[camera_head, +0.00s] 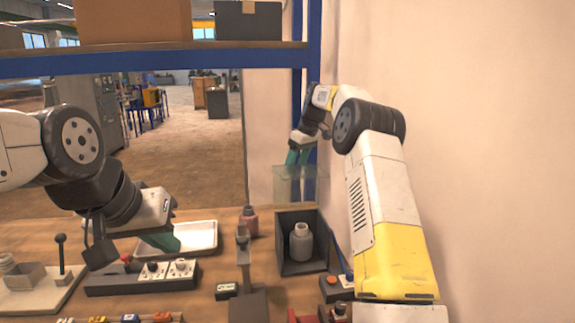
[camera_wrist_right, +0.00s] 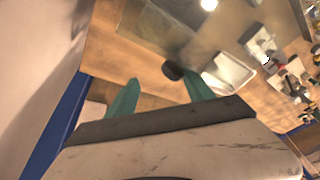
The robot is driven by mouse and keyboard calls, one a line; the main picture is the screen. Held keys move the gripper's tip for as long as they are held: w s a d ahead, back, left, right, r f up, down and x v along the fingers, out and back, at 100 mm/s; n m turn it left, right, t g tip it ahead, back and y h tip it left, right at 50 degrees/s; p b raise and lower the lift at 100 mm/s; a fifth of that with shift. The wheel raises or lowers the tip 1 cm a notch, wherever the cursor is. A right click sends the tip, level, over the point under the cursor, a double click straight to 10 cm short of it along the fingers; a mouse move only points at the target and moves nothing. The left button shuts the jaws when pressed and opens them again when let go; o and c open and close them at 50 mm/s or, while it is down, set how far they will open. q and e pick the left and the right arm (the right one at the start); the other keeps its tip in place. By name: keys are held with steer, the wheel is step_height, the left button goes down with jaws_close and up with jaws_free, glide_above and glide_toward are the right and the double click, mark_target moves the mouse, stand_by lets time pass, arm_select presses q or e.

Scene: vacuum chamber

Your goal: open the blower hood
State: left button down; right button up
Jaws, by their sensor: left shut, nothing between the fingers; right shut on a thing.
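The blower hood is a dark open-fronted box (camera_head: 325,252) with a clear lid (camera_head: 300,188), at the middle right of the table. The lid stands raised at the box's back edge; the clear panel also shows in the right wrist view (camera_wrist_right: 155,32). A grey bottle (camera_head: 301,243) stands inside the box. My right gripper (camera_head: 298,157) is at the lid's upper edge, shut on its dark handle (camera_wrist_right: 172,71), which shows between the teal fingers in the wrist view. My left gripper (camera_head: 164,241) is shut and empty, above the table near the white tray.
The white tray (camera_head: 202,236) lies left of the box, and a reddish bottle (camera_head: 249,221) stands between them. A switch panel (camera_head: 140,278) and a stand with a lever (camera_head: 60,268) are at the front left. A blue-framed shelf (camera_head: 150,58) crosses above; a wall bounds the right.

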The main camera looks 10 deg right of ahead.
steer(key=shift+d+f, duration=0.35)
steer(key=shift+d, duration=0.1)
steer(key=v, duration=0.8)
steer(key=shift+a+r, duration=0.2)
steer(key=shift+a, duration=0.15)
